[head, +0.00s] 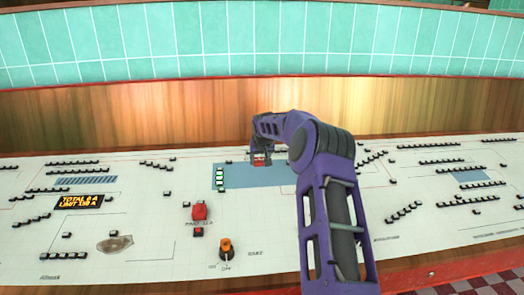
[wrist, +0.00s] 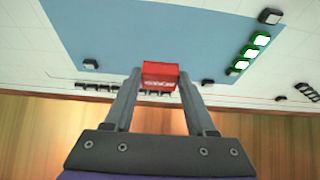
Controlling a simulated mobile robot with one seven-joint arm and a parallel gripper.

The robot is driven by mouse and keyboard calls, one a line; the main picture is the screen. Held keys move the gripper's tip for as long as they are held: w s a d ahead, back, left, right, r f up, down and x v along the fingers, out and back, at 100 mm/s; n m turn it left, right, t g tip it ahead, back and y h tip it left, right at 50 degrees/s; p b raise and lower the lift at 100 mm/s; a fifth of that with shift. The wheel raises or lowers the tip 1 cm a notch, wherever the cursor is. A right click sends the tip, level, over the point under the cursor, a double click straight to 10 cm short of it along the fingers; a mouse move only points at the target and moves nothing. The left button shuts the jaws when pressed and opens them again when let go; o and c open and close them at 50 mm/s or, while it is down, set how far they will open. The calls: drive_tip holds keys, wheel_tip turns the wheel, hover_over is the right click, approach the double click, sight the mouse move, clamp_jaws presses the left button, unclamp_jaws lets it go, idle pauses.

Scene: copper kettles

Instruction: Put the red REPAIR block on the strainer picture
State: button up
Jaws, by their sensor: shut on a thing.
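My gripper (wrist: 160,76) is shut on a small red block with pale lettering (wrist: 159,67); the lettering is too small to read surely. In the head view the red block (head: 260,162) shows below my gripper (head: 261,156), over the far part of the large blue rectangle (head: 262,178) on the white panel. In the wrist view the fingers hold it at its two sides, over the edge of the blue rectangle (wrist: 130,32). I cannot tell whether it touches the panel. I cannot make out a strainer picture; my arm hides part of the panel.
The white panel (head: 140,215) carries many small black-sided keys in rows. Green-lit keys (head: 220,178) stand at the blue rectangle's left end. A wooden wall (head: 150,115) rises behind.

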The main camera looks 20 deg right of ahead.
sight(262, 172)
drive_tip(key=shift+w+d, duration=0.7)
drive_tip(key=shift+d, duration=0.3)
drive_tip(key=shift+w+f+b, duration=0.25)
drive_tip(key=shift+f, duration=1.05)
drive_tip(key=shift+w+f+b, duration=0.2)
drive_tip(key=shift+f, duration=1.05)
drive_tip(key=shift+b, duration=0.3)
drive_tip(key=shift+d+f, duration=0.1)
drive_tip(key=shift+f, duration=0.3)
drive_tip(key=o, duration=1.4)
drive_tip(key=shift+v, duration=4)
